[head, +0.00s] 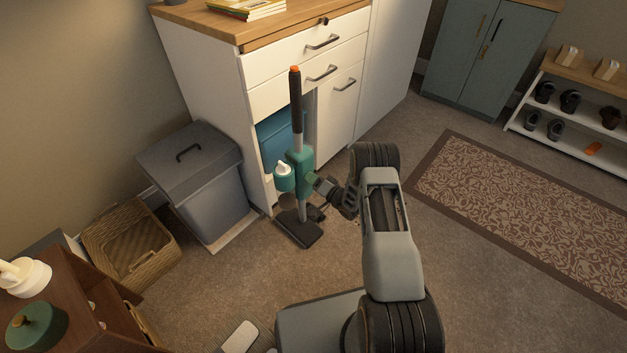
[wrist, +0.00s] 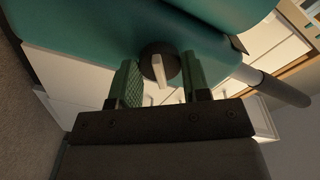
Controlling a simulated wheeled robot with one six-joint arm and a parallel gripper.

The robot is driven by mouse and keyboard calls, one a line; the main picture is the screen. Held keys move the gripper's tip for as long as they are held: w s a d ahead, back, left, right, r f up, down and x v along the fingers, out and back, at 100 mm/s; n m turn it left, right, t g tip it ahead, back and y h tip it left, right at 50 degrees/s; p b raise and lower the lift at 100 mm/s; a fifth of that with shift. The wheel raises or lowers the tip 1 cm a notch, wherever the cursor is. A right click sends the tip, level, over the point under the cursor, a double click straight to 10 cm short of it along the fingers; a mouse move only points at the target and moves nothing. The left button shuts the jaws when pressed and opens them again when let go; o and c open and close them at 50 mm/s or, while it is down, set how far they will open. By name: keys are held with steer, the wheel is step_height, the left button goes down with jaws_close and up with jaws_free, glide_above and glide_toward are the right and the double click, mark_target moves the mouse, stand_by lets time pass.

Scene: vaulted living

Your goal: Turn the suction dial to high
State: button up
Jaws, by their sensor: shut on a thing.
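A teal stick vacuum (head: 303,168) stands upright in front of the white cabinet, with a black handle tipped in orange and a dark floor head. Its suction dial (wrist: 158,62) shows in the wrist view as a round black knob with a pale raised pointer, on the teal body (wrist: 90,25). The pointer lies nearly upright in that view. No scale marks are readable. My gripper (head: 316,183) reaches the vacuum body from the right. In the head view the dial is hidden.
A white cabinet (head: 262,92) with a wooden top stands behind the vacuum. A grey lidded bin (head: 195,185) and a wicker basket (head: 130,245) are to the left. A patterned rug (head: 530,205) lies right.

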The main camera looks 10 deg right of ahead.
steer(key=shift+m, duration=0.6)
steer(key=o, duration=0.9)
steer(key=shift+o, duration=0.2)
steer(key=p+v, duration=0.3)
steer(key=v, duration=1)
steer(key=shift+s+d, duration=0.25)
steer(key=shift+s, duration=0.1)
